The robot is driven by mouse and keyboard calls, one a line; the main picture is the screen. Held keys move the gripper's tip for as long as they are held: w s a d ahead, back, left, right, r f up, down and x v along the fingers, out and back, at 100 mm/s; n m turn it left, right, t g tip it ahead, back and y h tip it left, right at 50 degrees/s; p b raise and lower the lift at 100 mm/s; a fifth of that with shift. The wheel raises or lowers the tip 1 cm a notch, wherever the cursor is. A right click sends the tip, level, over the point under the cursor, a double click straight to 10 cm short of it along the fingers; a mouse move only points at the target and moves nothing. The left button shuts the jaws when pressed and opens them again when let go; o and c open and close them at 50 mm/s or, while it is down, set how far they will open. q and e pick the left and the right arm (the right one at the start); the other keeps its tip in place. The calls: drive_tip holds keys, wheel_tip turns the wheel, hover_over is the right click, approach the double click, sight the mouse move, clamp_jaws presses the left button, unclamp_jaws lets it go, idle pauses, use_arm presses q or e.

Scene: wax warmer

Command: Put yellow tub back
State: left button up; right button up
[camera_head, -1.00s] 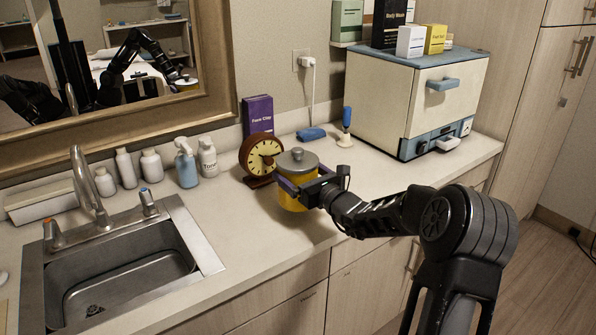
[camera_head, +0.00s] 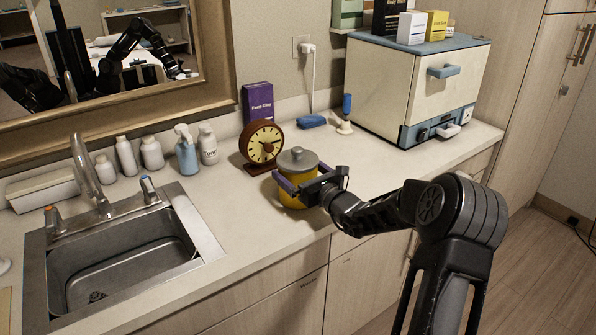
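The yellow tub (camera_head: 292,201) with its grey lid (camera_head: 297,160) is upright at the counter's middle, in front of the brown clock. My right gripper (camera_head: 296,186) reaches in from the right with its fingers around the tub's body, below the lid. It appears shut on the tub; the far finger is mostly hidden behind it. I cannot tell whether the tub's bottom touches the counter. My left gripper is not directly in view.
The clock (camera_head: 262,146) and purple box (camera_head: 258,103) stand behind the tub. Bottles (camera_head: 187,152) and a sink (camera_head: 120,262) are left. A cream cabinet warmer (camera_head: 400,85) stands right, boxes on top. The counter (camera_head: 385,165) before it is clear.

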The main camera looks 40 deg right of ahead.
drive_tip(key=shift+s, duration=0.1)
drive_tip(key=s+b, duration=0.1)
drive_tip(key=s, duration=1)
drive_tip(key=shift+s+a+b, duration=0.15)
drive_tip(key=shift+s+b, duration=0.2)
drive_tip(key=shift+s, duration=0.05)
